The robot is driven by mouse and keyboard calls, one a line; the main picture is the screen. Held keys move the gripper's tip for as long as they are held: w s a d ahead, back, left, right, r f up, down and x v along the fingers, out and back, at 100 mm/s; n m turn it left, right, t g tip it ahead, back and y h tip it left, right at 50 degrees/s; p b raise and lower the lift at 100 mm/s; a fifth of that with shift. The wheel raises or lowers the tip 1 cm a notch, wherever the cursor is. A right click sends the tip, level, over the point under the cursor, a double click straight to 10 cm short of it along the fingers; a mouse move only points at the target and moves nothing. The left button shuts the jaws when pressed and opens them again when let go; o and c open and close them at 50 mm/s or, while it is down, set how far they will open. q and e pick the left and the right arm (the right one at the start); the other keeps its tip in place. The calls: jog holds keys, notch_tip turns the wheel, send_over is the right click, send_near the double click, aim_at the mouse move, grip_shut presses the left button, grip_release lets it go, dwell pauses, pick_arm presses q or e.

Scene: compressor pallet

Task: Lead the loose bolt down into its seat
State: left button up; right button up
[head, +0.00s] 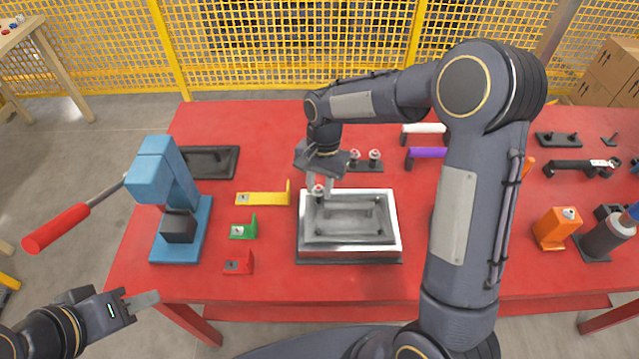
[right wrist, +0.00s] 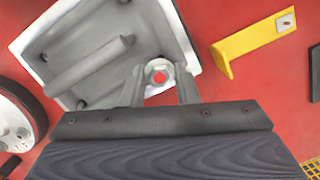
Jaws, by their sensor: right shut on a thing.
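The loose bolt (head: 318,190) is between the fingers of my right gripper (head: 320,184), at the far left corner of the silver metal tray-like part (head: 393,249). In the right wrist view the bolt (right wrist: 159,74) shows a pale round head with a red centre, and the gripper (right wrist: 160,88) is shut on it from both sides. The bolt's shank and the seat under it are hidden. The part also shows in the right wrist view (right wrist: 104,82). My left gripper (head: 142,300) is low at the left, away from the part; its finger gap is not clear.
A dark holder with two upright bolts (head: 374,156) stands behind the part. Yellow (head: 265,199), green (head: 244,230) and red (head: 240,264) brackets lie to its left. A blue press (head: 168,190) with a red-handled lever stands further left. My right arm hides some of the table.

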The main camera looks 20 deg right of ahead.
jog(key=shift+f+b, duration=0.7)
jog(key=shift+f, duration=0.35)
jog(key=o, duration=1)
jog(key=shift+o, duration=0.2)
notch_tip(320, 180, up, 8)
jog(key=w, duration=0.1)
jog(key=shift+d+f, duration=0.15)
jog(key=shift+d, duration=0.25)
